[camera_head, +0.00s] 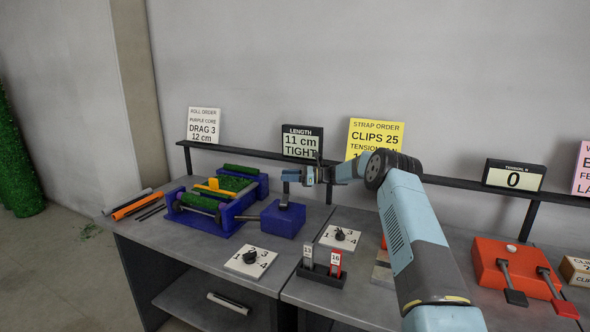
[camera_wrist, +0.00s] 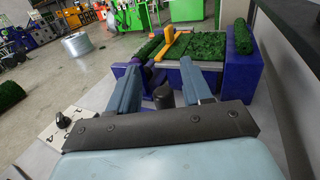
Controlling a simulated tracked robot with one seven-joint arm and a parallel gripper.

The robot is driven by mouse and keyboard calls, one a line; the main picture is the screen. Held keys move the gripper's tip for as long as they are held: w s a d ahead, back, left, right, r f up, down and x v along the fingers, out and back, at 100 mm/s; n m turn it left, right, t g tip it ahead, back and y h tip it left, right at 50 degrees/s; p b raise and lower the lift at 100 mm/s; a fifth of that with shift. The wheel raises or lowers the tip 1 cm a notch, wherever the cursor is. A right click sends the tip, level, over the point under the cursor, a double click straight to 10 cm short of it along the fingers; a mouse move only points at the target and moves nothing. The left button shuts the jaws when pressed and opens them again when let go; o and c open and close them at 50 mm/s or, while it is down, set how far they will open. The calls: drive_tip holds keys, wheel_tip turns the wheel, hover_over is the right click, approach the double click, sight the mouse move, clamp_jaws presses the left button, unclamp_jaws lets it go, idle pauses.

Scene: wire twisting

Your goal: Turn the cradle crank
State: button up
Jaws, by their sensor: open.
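The blue cradle (camera_head: 216,222) stands on the left bench with green wreath-like material and a yellow bar (camera_head: 213,186) across it. A dark shaft (camera_head: 247,217) runs from its right side to a blue block (camera_head: 282,221). A dark upright crank handle (camera_head: 284,192) rises above that block. My gripper (camera_head: 291,176) is at the top of the handle, its jaws open. In the wrist view, a dark rounded knob (camera_wrist: 163,96) shows between the two fingers of my gripper (camera_wrist: 161,82), with gaps at both sides. The cradle (camera_wrist: 240,82) lies just beyond the fingertips.
Two dial plates (camera_head: 250,262) (camera_head: 340,237) and a tag holder (camera_head: 322,276) stand near the front edge. A red box with levers (camera_head: 492,262) is at the right. Signs, such as the yellow one (camera_head: 375,132), line the back rail. Orange and dark rods (camera_head: 131,206) lie at the left.

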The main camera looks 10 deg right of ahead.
drive_tip(key=s+d+r, duration=0.1)
drive_tip(key=s+r, duration=0.8)
drive_tip(key=s, duration=0.4)
drive_tip(key=shift+s+d+r, duration=0.2)
drive_tip(key=shift+s+d, duration=0.15)
drive_tip(key=shift+c, duration=0.2)
